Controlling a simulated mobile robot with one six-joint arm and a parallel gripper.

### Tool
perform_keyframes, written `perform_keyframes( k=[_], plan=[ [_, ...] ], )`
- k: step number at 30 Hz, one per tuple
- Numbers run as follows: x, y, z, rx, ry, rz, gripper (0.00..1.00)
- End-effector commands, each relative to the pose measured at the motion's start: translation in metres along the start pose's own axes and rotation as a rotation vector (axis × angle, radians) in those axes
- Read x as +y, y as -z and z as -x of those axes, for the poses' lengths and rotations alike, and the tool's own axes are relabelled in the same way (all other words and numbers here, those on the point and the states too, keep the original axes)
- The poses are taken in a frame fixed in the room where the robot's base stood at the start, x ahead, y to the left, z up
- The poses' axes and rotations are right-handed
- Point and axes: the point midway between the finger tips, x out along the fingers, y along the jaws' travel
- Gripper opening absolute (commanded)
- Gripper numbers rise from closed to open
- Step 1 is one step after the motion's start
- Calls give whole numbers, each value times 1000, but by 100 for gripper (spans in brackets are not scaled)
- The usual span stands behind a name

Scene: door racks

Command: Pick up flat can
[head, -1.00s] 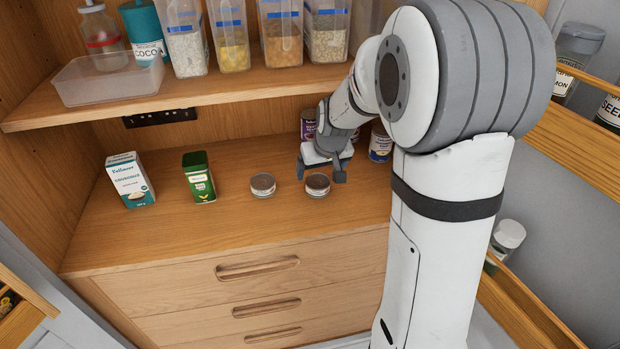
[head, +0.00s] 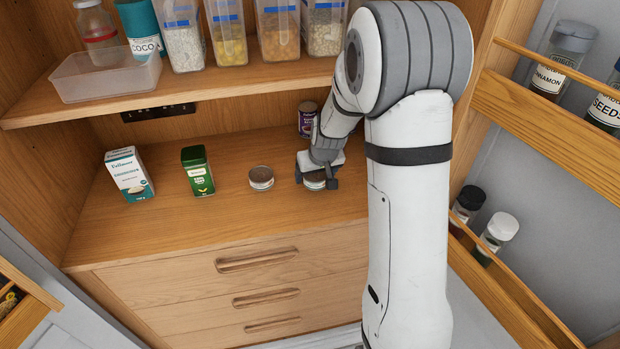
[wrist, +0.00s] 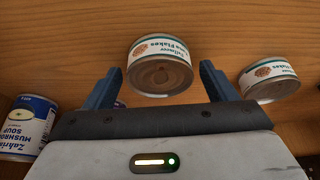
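Two short flat cans with brown lids stand on the wooden counter. The right flat can (head: 314,184) is partly hidden by my gripper in the head view; the left flat can (head: 261,177) stands clear of it. My gripper (head: 316,181) is low over the right can, with its fingers to either side. In the wrist view my gripper (wrist: 158,85) is open, with one flat can (wrist: 160,72) between and a little beyond the fingertips. The other flat can (wrist: 268,78) is outside the right finger. I see no finger touching a can.
A green tin (head: 198,171) and a white-teal carton (head: 129,174) stand further left. A purple can (head: 307,117) stands behind my gripper. A soup can (wrist: 27,127) shows in the wrist view. A shelf (head: 230,88) with containers hangs above; door racks (head: 560,125) are at right.

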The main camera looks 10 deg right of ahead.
Motion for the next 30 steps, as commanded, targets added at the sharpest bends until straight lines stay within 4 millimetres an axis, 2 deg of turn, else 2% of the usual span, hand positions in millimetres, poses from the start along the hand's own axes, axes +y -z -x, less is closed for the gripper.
perform_keyframes(
  k=[2, 15, 23, 26, 30],
  plan=[
    [0, 0, 0, 0, 0, 0, 72],
    [1, 0, 0, 0, 0, -1, 37],
    [1, 2, 4, 2, -1, -1, 37],
    [1, 7, 14, 4, 0, -1, 37],
    [1, 18, 40, 7, -1, -1, 37]
  ],
)
